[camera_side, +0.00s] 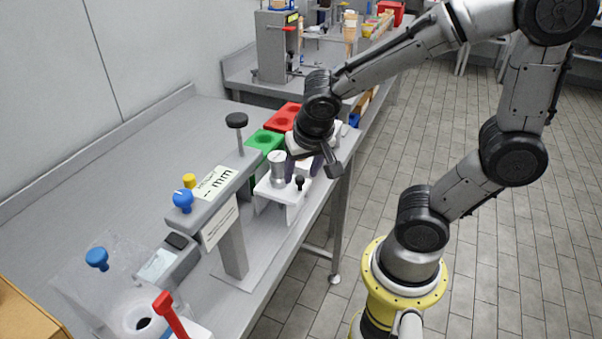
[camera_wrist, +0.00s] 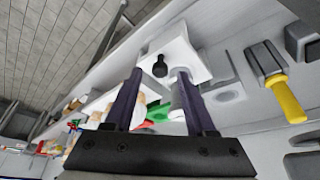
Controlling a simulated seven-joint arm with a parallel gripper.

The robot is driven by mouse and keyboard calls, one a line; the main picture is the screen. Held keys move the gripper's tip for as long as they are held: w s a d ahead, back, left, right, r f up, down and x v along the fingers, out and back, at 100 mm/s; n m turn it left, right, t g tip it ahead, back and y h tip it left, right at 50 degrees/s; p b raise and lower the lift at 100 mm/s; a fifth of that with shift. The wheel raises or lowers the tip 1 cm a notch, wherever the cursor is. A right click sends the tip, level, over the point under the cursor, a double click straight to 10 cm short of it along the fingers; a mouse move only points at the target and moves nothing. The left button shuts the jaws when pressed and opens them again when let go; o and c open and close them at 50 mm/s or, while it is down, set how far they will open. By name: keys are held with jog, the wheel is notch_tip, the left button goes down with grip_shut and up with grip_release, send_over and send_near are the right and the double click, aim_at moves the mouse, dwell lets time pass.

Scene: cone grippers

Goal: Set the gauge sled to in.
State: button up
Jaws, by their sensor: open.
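The gauge sled (camera_side: 270,187) is a white block at the bench's front edge, beside the grey gauge stand (camera_side: 231,240). A metal cylinder (camera_side: 279,170) stands on it, and a small black knob (camera_side: 299,184) is at its right side. My gripper (camera_side: 306,168) is open, just above and behind the sled, and partly hides it. In the wrist view, my two dark fingers (camera_wrist: 160,80) point toward the white sled (camera_wrist: 184,52). Its black knob (camera_wrist: 160,66) shows between the fingertips. I see no contact, and the gap is hard to judge.
The gauge has a "-- mm" label (camera_side: 217,182), a blue knob (camera_side: 183,200) and a tall black-topped post (camera_side: 239,136). Green (camera_side: 265,142) and red (camera_side: 284,117) blocks stand behind the sled. A red lever (camera_side: 171,314) is at the near end.

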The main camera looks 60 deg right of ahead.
jog(key=shift+w+d+f, duration=0.15)
jog(key=shift+f, duration=0.5)
grip_shut()
jog(key=shift+r, duration=0.1)
dwell(0.9)
